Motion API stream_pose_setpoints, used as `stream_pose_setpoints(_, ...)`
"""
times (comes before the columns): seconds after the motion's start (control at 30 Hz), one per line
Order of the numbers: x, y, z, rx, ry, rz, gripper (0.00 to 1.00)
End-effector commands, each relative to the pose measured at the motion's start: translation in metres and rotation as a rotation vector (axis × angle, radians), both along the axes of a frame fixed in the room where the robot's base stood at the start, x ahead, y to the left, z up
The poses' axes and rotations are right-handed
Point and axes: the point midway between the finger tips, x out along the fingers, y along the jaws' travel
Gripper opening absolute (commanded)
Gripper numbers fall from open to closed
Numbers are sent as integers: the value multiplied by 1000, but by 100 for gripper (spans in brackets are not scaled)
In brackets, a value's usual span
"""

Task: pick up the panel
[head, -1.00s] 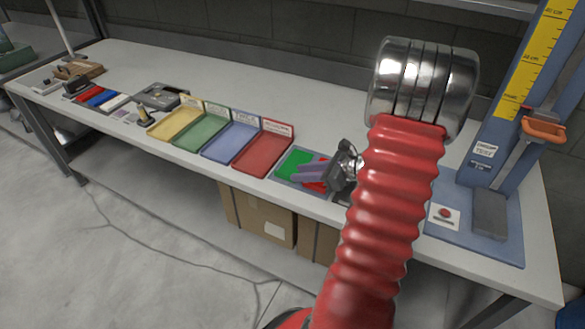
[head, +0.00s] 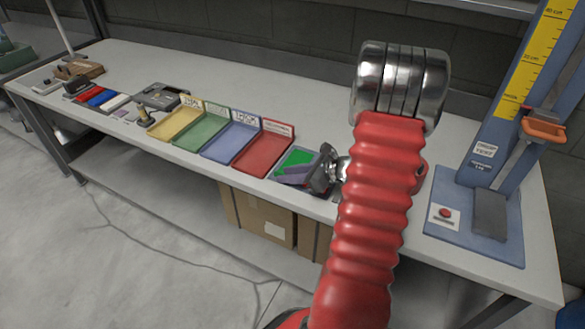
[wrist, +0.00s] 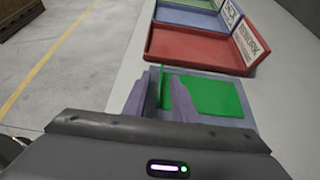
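A flat green panel (head: 297,161) lies in the shallow grey tray (wrist: 236,78) near the bench's front edge. It also shows in the wrist view (wrist: 216,96), partly covered by my fingers. My gripper (head: 284,176) has two purple fingers, low over the tray's front left part. In the wrist view my gripper (wrist: 163,95) shows a narrow gap between the fingers, with green visible in it. The fingers look open. Whether they touch the green surface cannot be told. The near part of the tray is hidden behind my gripper.
A red tray (head: 262,151) stands just left of the grey tray, with blue (head: 230,141), green (head: 200,131) and yellow (head: 172,124) trays beyond. A blue stand (head: 500,130) with a yellow scale rises at right. Bare bench top lies behind the trays.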

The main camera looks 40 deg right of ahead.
Motion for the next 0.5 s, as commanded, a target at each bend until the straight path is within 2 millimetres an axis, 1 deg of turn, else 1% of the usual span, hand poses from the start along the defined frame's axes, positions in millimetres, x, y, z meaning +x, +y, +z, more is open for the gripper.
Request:
stream_pose_setpoints(0.37, 0, 0, 0, 0, 0, 0, 25)
stream_pose_setpoints(0.5, 0, 0, 0, 0, 0, 0, 17)
